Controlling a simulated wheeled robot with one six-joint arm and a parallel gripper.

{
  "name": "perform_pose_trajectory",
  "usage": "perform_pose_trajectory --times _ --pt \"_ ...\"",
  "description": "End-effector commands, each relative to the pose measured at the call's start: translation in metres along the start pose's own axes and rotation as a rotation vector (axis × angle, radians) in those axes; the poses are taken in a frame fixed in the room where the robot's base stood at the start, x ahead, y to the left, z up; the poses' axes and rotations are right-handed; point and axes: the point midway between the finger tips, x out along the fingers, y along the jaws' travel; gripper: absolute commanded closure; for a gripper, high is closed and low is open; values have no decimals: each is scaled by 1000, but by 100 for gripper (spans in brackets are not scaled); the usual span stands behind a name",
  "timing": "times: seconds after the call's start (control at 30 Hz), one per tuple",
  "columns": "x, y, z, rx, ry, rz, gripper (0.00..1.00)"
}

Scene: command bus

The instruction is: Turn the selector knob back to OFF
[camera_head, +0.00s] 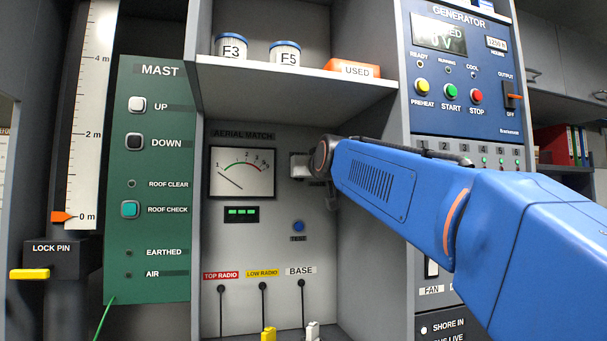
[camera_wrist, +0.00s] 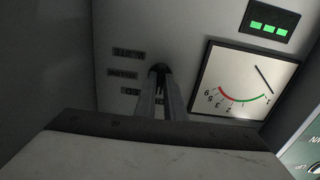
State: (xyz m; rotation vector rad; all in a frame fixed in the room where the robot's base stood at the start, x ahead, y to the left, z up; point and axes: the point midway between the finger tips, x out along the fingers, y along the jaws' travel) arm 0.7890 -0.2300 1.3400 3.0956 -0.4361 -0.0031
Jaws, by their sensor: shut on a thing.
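The selector knob (camera_wrist: 159,68) is a small dark knob on the grey Aerial Match panel, seen in the wrist view between my fingertips. My gripper (camera_wrist: 160,80) is shut on it, with a finger on each side. Several small dark labels (camera_wrist: 122,75) lie to the left of the knob in that view; they appear upside down and I cannot read them surely. Which label the knob points to is hidden by the fingers. In the head view my blue arm reaches in from the right and hides the knob.
The Aerial Match meter (camera_head: 242,172) is left of my wrist, with a lit green display (camera_head: 242,214) below it. A blue test button (camera_head: 298,226) sits under the wrist. A shelf (camera_head: 300,84) with tins overhangs above. The generator panel (camera_head: 462,75) is at right.

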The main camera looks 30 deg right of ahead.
Motion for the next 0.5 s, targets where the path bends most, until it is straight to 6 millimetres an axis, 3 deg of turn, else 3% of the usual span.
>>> perform_pose_trajectory --times 0.27,0.3,0.37,0.5 --pt "0 0 1 -1 -2 0 100" --pt "0 0 1 -1 -2 0 83" --pt "0 0 1 -1 -2 0 72" --pt "0 0 0 0 -1 0 72"
